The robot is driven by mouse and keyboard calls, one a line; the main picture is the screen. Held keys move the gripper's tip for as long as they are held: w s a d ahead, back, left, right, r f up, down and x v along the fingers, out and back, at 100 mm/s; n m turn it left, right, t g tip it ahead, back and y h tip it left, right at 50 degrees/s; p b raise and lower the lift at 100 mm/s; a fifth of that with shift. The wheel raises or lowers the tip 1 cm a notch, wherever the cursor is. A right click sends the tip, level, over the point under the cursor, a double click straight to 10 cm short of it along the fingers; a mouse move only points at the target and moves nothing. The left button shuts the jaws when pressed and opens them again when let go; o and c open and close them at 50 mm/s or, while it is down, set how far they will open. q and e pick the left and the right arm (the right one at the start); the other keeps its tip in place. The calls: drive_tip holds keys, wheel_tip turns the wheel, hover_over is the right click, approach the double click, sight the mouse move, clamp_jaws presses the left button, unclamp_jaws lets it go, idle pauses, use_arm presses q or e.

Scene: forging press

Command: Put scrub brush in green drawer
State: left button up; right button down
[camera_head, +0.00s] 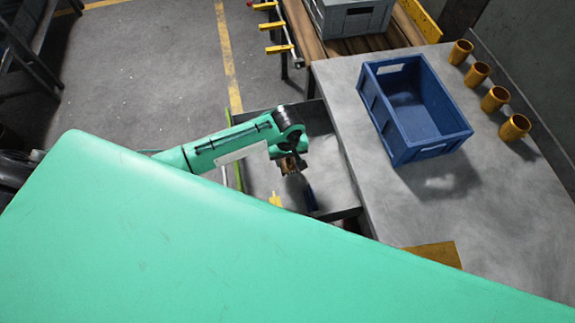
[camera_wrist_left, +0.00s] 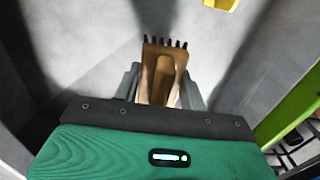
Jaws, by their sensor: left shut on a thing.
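My left gripper (camera_head: 290,168) reaches in from the left over the open green drawer (camera_head: 229,118), whose grey inside lies below it. In the left wrist view the gripper (camera_wrist_left: 161,90) is shut on the scrub brush (camera_wrist_left: 162,65), a wooden brush with dark bristles at its far end. The brush is between the two grey fingers, above a grey surface; its height above that surface is hard to tell. The green drawer edge (camera_wrist_left: 290,115) shows at the right of the wrist view. The brush is small and dark in the head view. My right gripper is not in view.
A blue crate (camera_head: 418,146) stands on the grey table (camera_head: 500,225) right of the drawer. Several yellow cups (camera_head: 478,73) line the table's far right edge. A grey crate (camera_head: 352,17) is at the back. A large green surface hides the lower head view.

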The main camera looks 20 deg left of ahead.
sight(287, 168)
use_arm(q)
drive_tip(key=shift+f, duration=2.65)
drive_tip(key=shift+f, duration=0.1)
drive_tip(key=o, duration=0.9)
drive_tip(key=shift+o, duration=0.2)
wheel_tip(287, 168, up, 12)
drive_tip(key=shift+r, duration=0.15)
drive_tip(key=shift+s, duration=0.1)
